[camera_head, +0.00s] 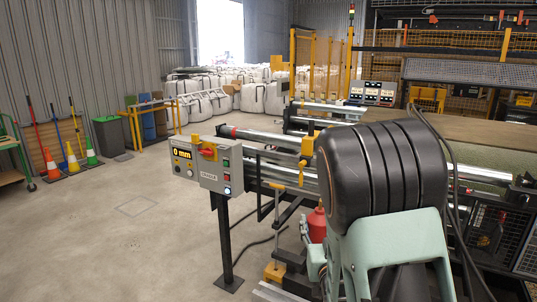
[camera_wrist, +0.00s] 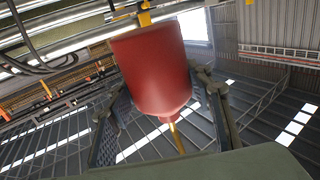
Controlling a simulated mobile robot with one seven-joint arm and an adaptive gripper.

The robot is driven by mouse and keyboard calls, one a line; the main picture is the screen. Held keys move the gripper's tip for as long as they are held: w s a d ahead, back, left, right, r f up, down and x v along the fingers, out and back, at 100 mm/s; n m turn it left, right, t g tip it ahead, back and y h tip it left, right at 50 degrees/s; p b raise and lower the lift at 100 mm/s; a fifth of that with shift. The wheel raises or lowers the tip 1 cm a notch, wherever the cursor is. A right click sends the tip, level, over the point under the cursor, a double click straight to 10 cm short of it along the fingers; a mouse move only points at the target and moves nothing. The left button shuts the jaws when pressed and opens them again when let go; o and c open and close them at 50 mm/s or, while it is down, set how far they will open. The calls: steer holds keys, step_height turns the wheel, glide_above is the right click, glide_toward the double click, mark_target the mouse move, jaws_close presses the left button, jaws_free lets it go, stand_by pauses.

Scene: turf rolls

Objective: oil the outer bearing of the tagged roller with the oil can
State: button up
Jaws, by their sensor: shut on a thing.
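The oil can (camera_wrist: 150,65) is red, with a tapering end and a thin yellow spout (camera_wrist: 177,138) in the wrist view. My gripper (camera_wrist: 160,95) is shut on it, with dark fingers at both sides of the body. In the head view the can (camera_head: 317,226) shows upright just left of my arm, which hides part of it. Shiny rollers (camera_head: 262,136) lie in the machine frame behind and above the can. A red mark (camera_head: 233,131) shows near the left end of one roller; I cannot tell whether it is the tag. The outer bearing is not clearly made out. The can looks apart from the rollers.
A grey control box (camera_head: 215,165) reading "0 mm" stands on a post left of the can. A yellow bracket (camera_head: 306,158) rises at the rollers. Black cables hang right of my arm.

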mark_target(320, 211)
step_height(320, 211, up, 4)
steer(key=p, duration=0.3)
steer(key=shift+r, duration=0.25)
